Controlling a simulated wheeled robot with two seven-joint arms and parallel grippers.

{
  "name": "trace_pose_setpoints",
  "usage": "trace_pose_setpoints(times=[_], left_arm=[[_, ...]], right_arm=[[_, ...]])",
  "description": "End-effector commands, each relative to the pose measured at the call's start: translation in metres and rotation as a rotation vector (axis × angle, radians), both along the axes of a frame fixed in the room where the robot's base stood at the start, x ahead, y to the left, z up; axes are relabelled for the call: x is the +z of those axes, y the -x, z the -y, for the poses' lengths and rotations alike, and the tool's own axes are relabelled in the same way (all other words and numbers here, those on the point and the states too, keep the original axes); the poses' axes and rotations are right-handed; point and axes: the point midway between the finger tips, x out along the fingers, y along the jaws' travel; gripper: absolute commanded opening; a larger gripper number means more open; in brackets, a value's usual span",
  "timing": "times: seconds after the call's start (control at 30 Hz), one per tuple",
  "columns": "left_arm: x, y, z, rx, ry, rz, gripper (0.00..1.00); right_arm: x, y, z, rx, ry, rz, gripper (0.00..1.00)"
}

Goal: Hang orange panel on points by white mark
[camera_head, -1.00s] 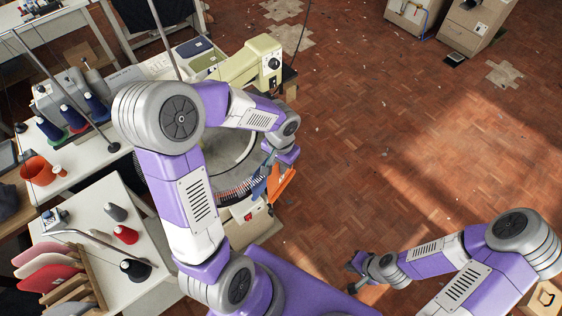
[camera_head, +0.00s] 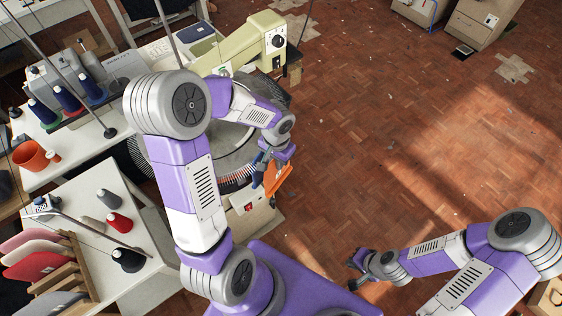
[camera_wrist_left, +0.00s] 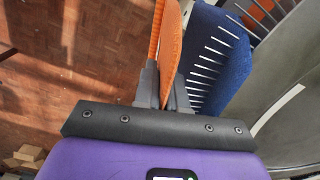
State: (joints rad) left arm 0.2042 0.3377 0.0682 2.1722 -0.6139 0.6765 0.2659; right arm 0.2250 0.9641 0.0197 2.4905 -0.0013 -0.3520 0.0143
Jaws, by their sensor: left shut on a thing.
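The orange panel (camera_head: 275,179) hangs from my left gripper (camera_head: 263,163), at the right front edge of the round machine's dial. In the left wrist view the panel (camera_wrist_left: 171,50) stands edge-on between the fingers of my left gripper (camera_wrist_left: 164,92), which is shut on it. A blue panel (camera_wrist_left: 217,55) is just right of it, beside a row of pale points (camera_wrist_left: 214,65). A white mark (camera_wrist_left: 278,108) lies on the grey dial (camera_wrist_left: 297,73). The points (camera_head: 237,182) also show on the dial's front rim in the head view. My right gripper (camera_head: 353,273) is open and empty over the floor.
The cream machine head (camera_head: 243,48) rises behind the dial. A white table (camera_head: 85,205) at the left carries cones and a rack of coloured panels (camera_head: 40,262). An orange cup (camera_head: 30,156) stands on another table.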

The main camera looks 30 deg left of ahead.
Motion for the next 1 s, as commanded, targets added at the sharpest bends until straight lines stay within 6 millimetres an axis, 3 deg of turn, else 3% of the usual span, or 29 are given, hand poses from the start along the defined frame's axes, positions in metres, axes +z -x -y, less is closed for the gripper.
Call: trace_pose_setpoints(times=[1.0], left_arm=[[0.0,-0.001,-0.014,0.001,0.0,-0.001,0.0]], right_arm=[[0.004,0.0,0.0,0.0,0.0,-0.001,0.0]])
